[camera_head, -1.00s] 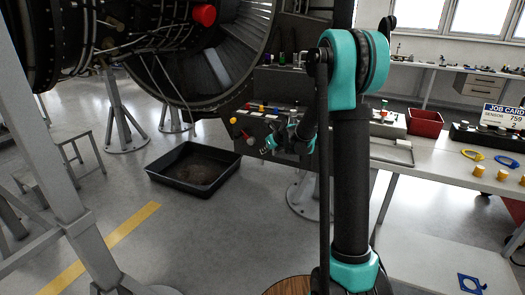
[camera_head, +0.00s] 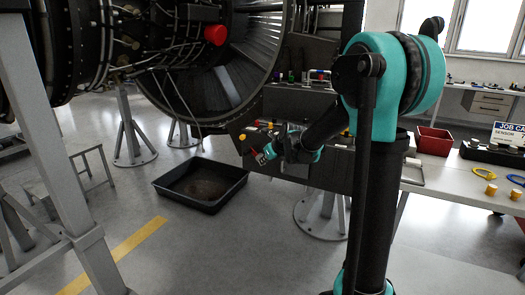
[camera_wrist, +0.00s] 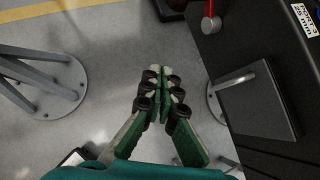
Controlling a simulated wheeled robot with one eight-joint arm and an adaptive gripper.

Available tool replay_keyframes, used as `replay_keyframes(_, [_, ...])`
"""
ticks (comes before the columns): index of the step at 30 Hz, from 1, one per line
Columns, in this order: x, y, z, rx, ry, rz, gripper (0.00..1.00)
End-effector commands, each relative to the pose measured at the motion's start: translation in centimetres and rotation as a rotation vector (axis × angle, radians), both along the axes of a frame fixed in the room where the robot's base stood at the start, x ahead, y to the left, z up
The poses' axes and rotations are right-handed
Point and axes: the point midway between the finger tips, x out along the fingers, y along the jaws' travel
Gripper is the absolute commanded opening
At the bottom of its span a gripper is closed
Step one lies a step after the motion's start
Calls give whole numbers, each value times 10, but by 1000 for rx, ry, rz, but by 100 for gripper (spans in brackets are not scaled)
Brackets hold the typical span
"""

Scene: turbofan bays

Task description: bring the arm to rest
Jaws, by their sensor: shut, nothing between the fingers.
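My gripper (camera_wrist: 160,75) is shut and empty in the wrist view, its two green-lined fingers meeting at the tips over bare grey floor. In the head view my gripper (camera_head: 262,157) hangs at the far end of my teal and black arm (camera_head: 375,150), in front of the dark workbench side. The arm's big teal joint stands tall at the right of the middle, and its forearm reaches away to the left. The fingertips are small there.
A large engine (camera_head: 215,60) on grey stands (camera_head: 130,140) fills the upper left. A black drip tray (camera_head: 200,185) lies on the floor. A bench with a red bin (camera_head: 433,141) and job card (camera_head: 508,134) is at right. A grey frame post (camera_head: 65,150) stands at left.

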Motion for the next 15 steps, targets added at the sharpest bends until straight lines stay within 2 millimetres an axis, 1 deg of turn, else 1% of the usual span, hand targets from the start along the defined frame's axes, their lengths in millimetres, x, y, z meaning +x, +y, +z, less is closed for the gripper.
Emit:
replay_keyframes(5, [-42,-24,-9,-226,-71,214,0])
replay_keyframes(6, [-55,-31,-12,-293,-90,282,0])
replay_keyframes(14, [-139,-74,-37,-717,-196,764,0])
replay_keyframes(15, [-152,-80,-41,-776,-210,843,0])
